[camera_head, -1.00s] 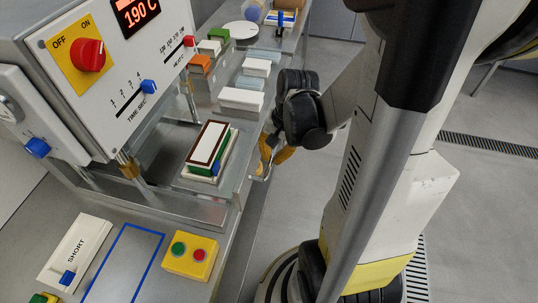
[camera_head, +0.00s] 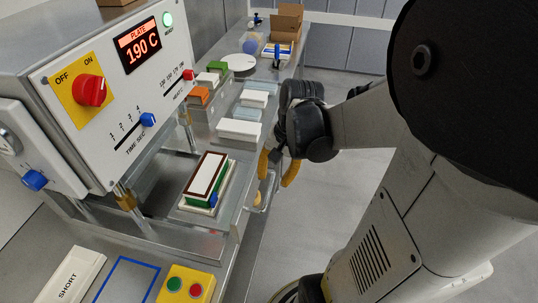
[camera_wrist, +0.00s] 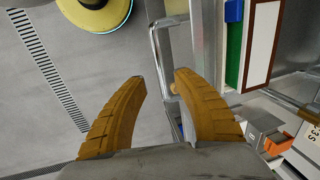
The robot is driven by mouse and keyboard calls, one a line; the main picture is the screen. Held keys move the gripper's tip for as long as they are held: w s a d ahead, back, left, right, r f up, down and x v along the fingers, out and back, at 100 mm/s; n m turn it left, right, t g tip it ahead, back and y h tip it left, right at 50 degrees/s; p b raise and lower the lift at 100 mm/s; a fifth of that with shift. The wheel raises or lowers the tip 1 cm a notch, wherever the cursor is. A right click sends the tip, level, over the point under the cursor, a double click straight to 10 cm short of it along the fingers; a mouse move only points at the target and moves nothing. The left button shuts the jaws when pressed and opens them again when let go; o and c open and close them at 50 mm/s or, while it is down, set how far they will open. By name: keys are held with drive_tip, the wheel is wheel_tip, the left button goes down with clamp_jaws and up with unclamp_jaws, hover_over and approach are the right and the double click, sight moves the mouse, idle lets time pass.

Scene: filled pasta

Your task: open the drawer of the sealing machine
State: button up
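My gripper (camera_head: 277,180) is just above and beside the handle, with yellow fingers apart. In the wrist view the open fingers (camera_wrist: 160,82) straddle the bar without closing on it. Contact cannot be told.
A yellow box with green and red buttons (camera_head: 186,286) and a SHORT plate (camera_head: 70,280) lie at the near edge. White and orange blocks (camera_head: 240,130) stand on the bench behind the drawer. The floor (camera_head: 330,215) right of the bench is clear.

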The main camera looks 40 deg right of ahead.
wheel_tip(320, 180, up, 6)
drive_tip(key=s, duration=0.1)
drive_tip(key=shift+d+r, duration=0.15)
drive_tip(key=shift+d, duration=0.2)
